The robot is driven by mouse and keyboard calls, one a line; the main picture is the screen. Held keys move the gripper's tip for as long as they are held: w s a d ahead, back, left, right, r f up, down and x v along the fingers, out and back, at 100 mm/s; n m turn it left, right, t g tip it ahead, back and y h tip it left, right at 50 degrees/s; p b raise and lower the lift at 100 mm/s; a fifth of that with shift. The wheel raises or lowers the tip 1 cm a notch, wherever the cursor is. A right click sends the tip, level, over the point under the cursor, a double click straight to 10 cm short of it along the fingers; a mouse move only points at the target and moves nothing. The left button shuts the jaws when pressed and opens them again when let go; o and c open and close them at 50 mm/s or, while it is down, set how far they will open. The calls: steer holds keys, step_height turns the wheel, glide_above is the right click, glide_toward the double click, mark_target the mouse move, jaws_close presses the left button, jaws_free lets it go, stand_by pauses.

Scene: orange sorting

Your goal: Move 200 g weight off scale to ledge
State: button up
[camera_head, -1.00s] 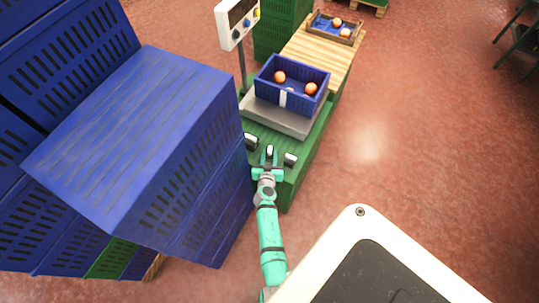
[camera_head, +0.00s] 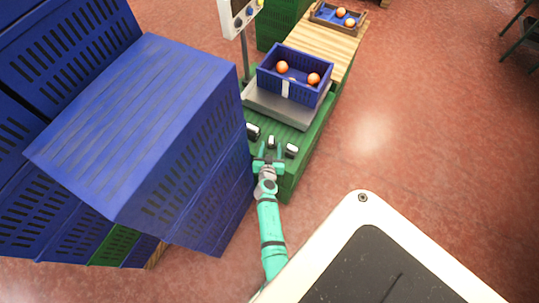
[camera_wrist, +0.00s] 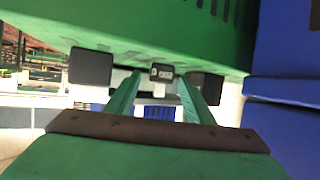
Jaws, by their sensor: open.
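Several small weights sit in a row on the green ledge in front of the scale: a left one (camera_head: 253,131), a middle one (camera_head: 271,142) and a right one (camera_head: 291,151). I cannot read which is the 200 g weight. The grey scale (camera_head: 284,112) bears a blue crate; I see no weight on its bare part. My gripper (camera_head: 271,152) is open at the ledge's near end, facing the middle weight. In the wrist view the middle weight (camera_wrist: 161,72), with a pale label, shows just beyond and between the fingertips (camera_wrist: 162,80), with nothing gripped.
A blue crate (camera_head: 267,82) on the scale holds oranges. The scale's display (camera_head: 238,14) stands on a post behind left. Tall stacked blue crates (camera_head: 150,130) stand close to the left of my arm. Open red floor lies to the right.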

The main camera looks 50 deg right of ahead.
steer(key=v, duration=1)
steer(key=shift+a, duration=0.15)
steer(key=shift+r, duration=0.1)
steer(key=s+a+r+n+t+y, duration=0.1)
steer(key=s+a+r+n+y, duration=0.15)
steer(key=a, duration=0.55)
steer(key=s+a+r+n+t+y, duration=0.15)
steer(key=s+a, duration=0.25)
steer(key=a, duration=0.4)
steer(key=s+a+r+n+t+y, duration=0.2)
steer(key=s+a+r, duration=0.1)
steer(key=a, duration=0.5)
steer(key=s+a+r+n+t+y, duration=0.1)
steer(key=s+a+r, duration=0.4)
steer(key=r, duration=0.5)
steer(key=s+a+r+n+t+y, duration=0.1)
steer(key=s+a+r+n+y, duration=0.2)
steer(key=r, duration=0.7)
steer(key=s+a, duration=0.2)
steer(key=s, duration=0.1)
steer(key=shift+a+t+y, duration=0.15)
steer(key=shift+t+y, duration=0.15)
steer(key=shift+t, duration=0.05)
